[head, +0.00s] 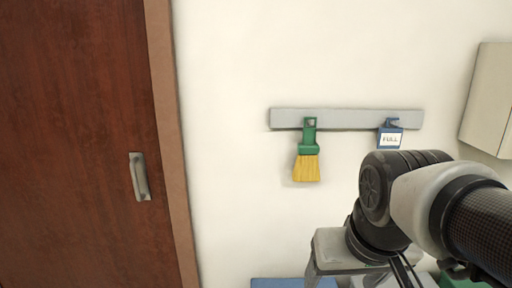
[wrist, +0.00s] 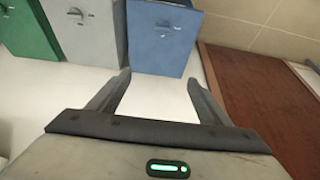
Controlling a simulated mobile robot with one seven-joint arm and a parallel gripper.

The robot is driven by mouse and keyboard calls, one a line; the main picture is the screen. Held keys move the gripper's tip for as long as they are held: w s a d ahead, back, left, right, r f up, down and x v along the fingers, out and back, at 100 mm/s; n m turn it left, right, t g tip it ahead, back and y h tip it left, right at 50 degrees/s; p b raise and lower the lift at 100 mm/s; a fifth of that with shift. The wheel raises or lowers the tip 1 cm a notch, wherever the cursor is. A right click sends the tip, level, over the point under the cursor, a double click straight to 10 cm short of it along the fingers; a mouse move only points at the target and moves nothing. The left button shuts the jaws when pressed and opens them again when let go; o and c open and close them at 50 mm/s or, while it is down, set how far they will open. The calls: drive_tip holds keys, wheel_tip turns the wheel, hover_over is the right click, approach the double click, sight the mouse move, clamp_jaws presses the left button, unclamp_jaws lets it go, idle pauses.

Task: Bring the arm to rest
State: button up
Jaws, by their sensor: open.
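My gripper (wrist: 160,78) shows in the wrist view with its two fingers spread apart and nothing between them. Beyond the fingertips there is pale wall and the edge of a blue bin. In the head view my arm comes in from the right edge and bends down. The gripper (head: 355,270) is at the bottom of that view, pointing down, its fingertips cut off or hard to make out. I see no contact between it and anything.
A green brush (head: 308,152) and a blue FULL tag (head: 390,136) hang on a grey rail (head: 345,119). A brown door (head: 75,140) is at left, a beige box (head: 488,98) at right. Green (wrist: 25,28), grey (wrist: 88,30) and blue (wrist: 162,38) bins stand close by.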

wheel_tip(320, 180, up, 14)
drive_tip(key=s+t+p, duration=0.1)
drive_tip(key=s+p, duration=0.1)
drive_tip(key=p, duration=1.1)
drive_tip(key=shift+s+p, duration=0.2)
drive_tip(key=shift+p, duration=0.15)
